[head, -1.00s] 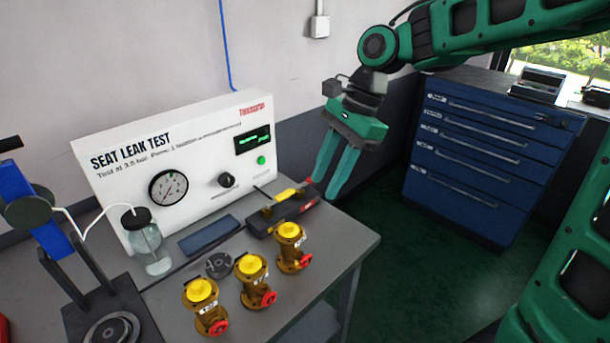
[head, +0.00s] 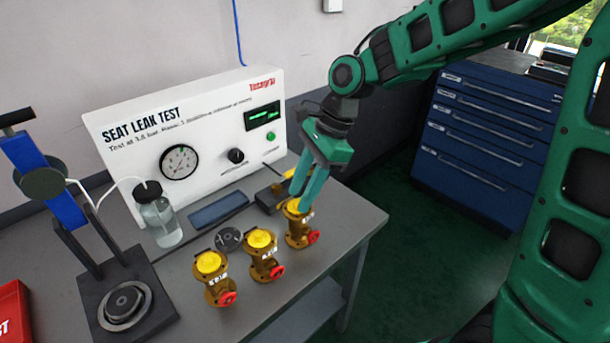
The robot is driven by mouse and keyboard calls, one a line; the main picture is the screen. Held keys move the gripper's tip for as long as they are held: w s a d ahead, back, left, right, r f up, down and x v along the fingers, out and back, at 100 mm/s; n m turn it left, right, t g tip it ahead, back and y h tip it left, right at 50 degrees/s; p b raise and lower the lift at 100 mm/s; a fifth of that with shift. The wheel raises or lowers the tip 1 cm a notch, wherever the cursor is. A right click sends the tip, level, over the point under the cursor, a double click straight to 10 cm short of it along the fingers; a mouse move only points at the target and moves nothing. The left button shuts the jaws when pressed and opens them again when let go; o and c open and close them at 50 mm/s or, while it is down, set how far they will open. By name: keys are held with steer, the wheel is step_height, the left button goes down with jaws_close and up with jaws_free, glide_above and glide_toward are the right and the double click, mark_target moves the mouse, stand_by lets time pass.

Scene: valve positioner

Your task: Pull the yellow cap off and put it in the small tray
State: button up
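Three brass valves with red side caps stand in a row on the grey bench, each with a yellow cap on top: left cap (head: 209,262), middle cap (head: 260,238) and right cap (head: 293,208). My gripper (head: 305,204) is pointing down at the right valve, with its teal fingertips at that yellow cap and partly covering it. I cannot tell whether the fingers are closed on the cap. A small flat blue tray (head: 218,210) lies empty in front of the test panel.
A black holder (head: 268,202) with tools lies behind the right valve, partly hidden by my gripper. A dark round disc (head: 229,238) lies behind the valves. A glass bottle (head: 158,218) and a blue clamp stand (head: 62,205) are at left. The white test panel (head: 205,140) backs the bench.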

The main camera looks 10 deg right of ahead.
steer(key=shift+s+a+f, duration=0.1)
steer(key=shift+a+f, duration=0.05)
steer(key=shift+f, duration=0.35)
jaws_close()
